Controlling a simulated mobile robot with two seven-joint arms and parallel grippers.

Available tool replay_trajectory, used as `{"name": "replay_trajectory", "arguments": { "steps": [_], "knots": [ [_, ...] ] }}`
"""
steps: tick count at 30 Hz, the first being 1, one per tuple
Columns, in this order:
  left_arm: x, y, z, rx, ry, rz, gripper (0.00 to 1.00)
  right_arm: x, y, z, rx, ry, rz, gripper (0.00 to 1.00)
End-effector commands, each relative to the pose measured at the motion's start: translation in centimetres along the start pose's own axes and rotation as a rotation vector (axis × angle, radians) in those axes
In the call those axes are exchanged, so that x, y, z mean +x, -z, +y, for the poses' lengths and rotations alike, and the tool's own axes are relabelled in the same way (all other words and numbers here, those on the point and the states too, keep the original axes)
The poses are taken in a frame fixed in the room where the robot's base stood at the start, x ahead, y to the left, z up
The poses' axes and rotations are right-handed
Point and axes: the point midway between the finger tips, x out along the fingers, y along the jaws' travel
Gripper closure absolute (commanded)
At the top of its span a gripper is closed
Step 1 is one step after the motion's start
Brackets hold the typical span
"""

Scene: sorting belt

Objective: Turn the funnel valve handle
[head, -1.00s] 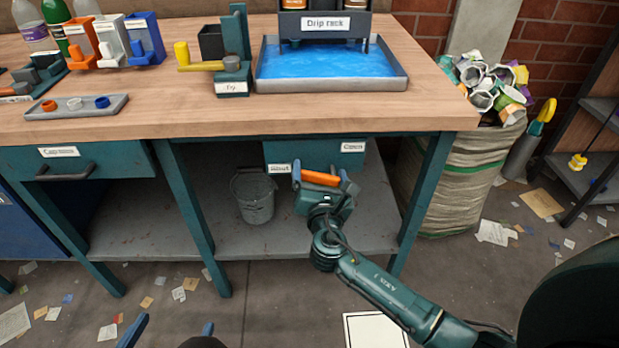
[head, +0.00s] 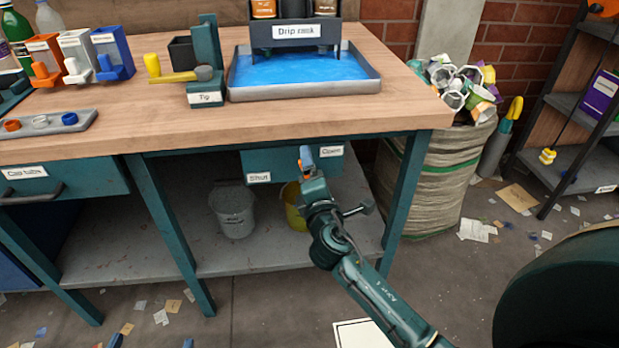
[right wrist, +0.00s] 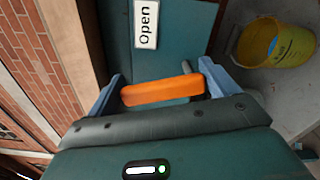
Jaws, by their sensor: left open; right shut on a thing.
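The orange valve handle (head: 305,153) shows in the head view in front of a teal panel (head: 290,164) under the bench top. The panel carries a "Shut" label (head: 259,177) and an "Open" label (head: 331,151). My right gripper (head: 308,160) is shut on the handle and hides part of it. In the right wrist view the handle (right wrist: 162,90) lies between the blue fingers of that gripper (right wrist: 160,87), near the "Open" label (right wrist: 146,24). My left gripper (head: 152,342) is open; only its blue fingertips show at the bottom edge.
A grey bucket (head: 235,209) and a yellow bucket (head: 295,207) stand on the lower shelf. A bench leg (head: 404,195) rises right of my right arm. A full sack (head: 437,180) stands beyond it. Several paper scraps litter the floor.

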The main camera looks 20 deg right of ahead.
Motion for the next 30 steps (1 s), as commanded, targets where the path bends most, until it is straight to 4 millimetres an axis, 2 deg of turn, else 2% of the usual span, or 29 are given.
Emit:
{"name": "replay_trajectory", "arguments": {
  "steps": [12,30],
  "knots": [
    [0.2,0.3,0.1,0.018,0.006,0.070,0.14,0.1,-1.0,-0.2,0.263,-0.005,-0.003,0.55],
    [0.2,0.5,0.1,0.028,0.006,0.090,0.14,0.1,-1.3,-0.3,0.337,-0.005,-0.003,0.55]
  ]
}}
